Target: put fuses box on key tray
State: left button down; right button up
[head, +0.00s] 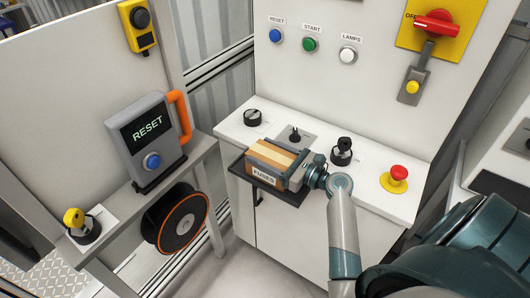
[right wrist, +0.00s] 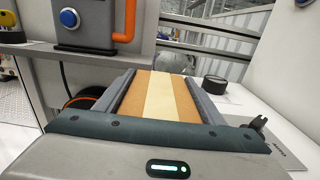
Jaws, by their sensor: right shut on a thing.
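The fuses box (head: 261,174) is a small brown carton with a pale tape stripe and a FUSES label. My right gripper (head: 277,162) is shut on it, with a finger along each side. In the right wrist view the box (right wrist: 158,95) lies between the two grey fingers (right wrist: 160,92). The key tray (head: 241,168) is a dark shelf at the front edge of the white console; the box is over it and covers most of it. Whether the box touches the tray I cannot tell. My left gripper is not in view.
On the white console (head: 385,210) stand a black knob (head: 252,117), a key switch (head: 295,135), another dark switch (head: 342,150) and a red stop button (head: 397,174). A RESET device (head: 147,138) with an orange handle stands on the left ledge, above a cable reel (head: 177,222).

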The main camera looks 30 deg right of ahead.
jog(key=o, duration=1.3)
jog(key=shift+s, duration=0.1)
jog(key=b+v, duration=0.3)
jog(key=v, duration=0.7)
jog(key=shift+s+d+f, duration=0.1)
jog(key=shift+s+d, duration=0.1)
jog(key=shift+s, duration=0.1)
jog(key=shift+s+d, duration=0.2)
jog(key=shift+s, duration=0.35)
